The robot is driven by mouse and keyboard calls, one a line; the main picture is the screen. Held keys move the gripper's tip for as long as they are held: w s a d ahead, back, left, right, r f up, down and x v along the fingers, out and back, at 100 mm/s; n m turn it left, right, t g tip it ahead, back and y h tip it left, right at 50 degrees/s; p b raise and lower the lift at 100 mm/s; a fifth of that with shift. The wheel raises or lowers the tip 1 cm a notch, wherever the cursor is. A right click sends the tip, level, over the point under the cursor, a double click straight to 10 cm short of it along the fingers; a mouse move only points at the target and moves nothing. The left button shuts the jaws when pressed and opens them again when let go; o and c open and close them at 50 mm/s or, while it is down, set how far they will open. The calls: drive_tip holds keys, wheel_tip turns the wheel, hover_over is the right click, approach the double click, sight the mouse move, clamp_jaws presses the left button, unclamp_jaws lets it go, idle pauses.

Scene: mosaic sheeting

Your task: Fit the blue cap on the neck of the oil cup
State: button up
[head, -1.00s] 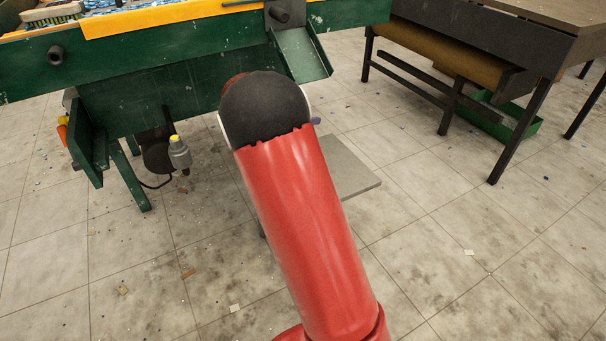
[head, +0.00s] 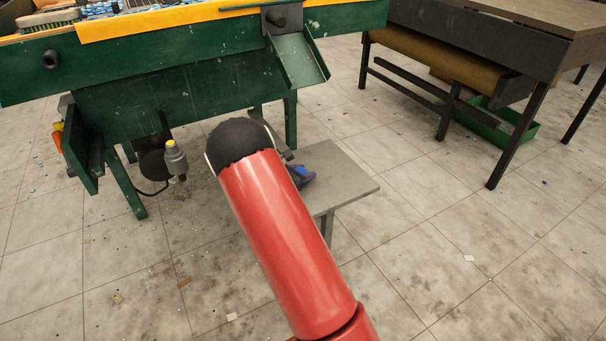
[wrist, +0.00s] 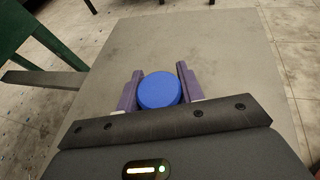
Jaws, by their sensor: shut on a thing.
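In the wrist view the round blue cap (wrist: 159,90) sits between the two purple fingers of my gripper (wrist: 159,88), which is shut on it. A grey table top (wrist: 215,50) lies beyond and below the cap. In the head view my gripper (head: 301,175) shows as a small purple and blue shape over the grey table, partly hidden behind my red arm. A grey bottle-like fitting with a yellow top (head: 176,160) hangs under the green bench; I cannot tell whether it is the oil cup. No other candidate for the oil cup shows.
The green bench (head: 180,75) with a sloping chute (head: 300,62) stands behind the small grey table (head: 345,185). A dark table (head: 500,50) with a green bin (head: 510,125) stands at the right. The tiled floor between is mostly open, with small scattered chips.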

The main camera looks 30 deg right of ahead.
drive_tip(key=shift+f, duration=0.2)
drive_tip(key=shift+f, duration=0.15)
drive_tip(key=shift+f, duration=0.15)
drive_tip(key=o, duration=0.9)
drive_tip(key=shift+o, duration=0.2)
